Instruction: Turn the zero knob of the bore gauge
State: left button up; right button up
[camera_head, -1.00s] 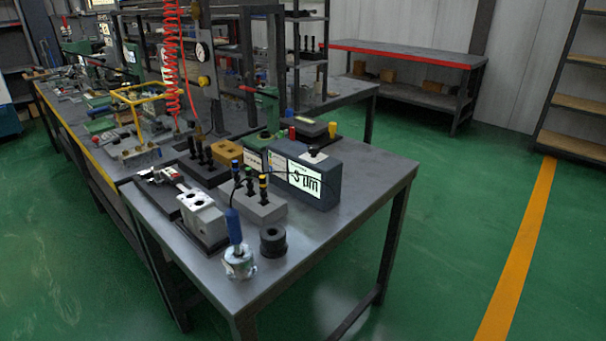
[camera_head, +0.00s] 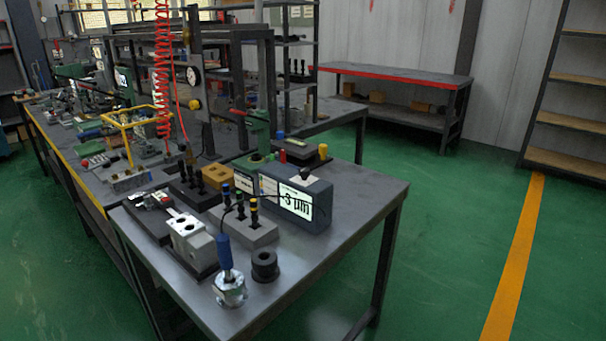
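The bore gauge readout is a dark blue-grey box (camera_head: 322,216) on the near table, with a lit white screen (camera_head: 288,200) showing a reading in µm. A black knob (camera_head: 305,173) sits on a pale patch on its top. A dark cable runs across the box's front toward a probe with a blue handle (camera_head: 224,252). The probe stands upright, its lower end at a shiny metal piece (camera_head: 230,290) near the table's front corner. Neither of my grippers is in view.
A black ring (camera_head: 265,266), a pale valve block (camera_head: 190,238) and a grey holder with several plugs (camera_head: 252,234) stand left of the readout. The table's right part (camera_head: 372,190) is clear. A red coiled hose (camera_head: 162,70) hangs behind. Green floor is open at right.

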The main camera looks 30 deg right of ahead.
aim_at(304, 172)
jog(key=k, duration=0.5)
jog(key=z, duration=1.35)
jog(key=i, duration=0.85)
jog(key=u, duration=1.8)
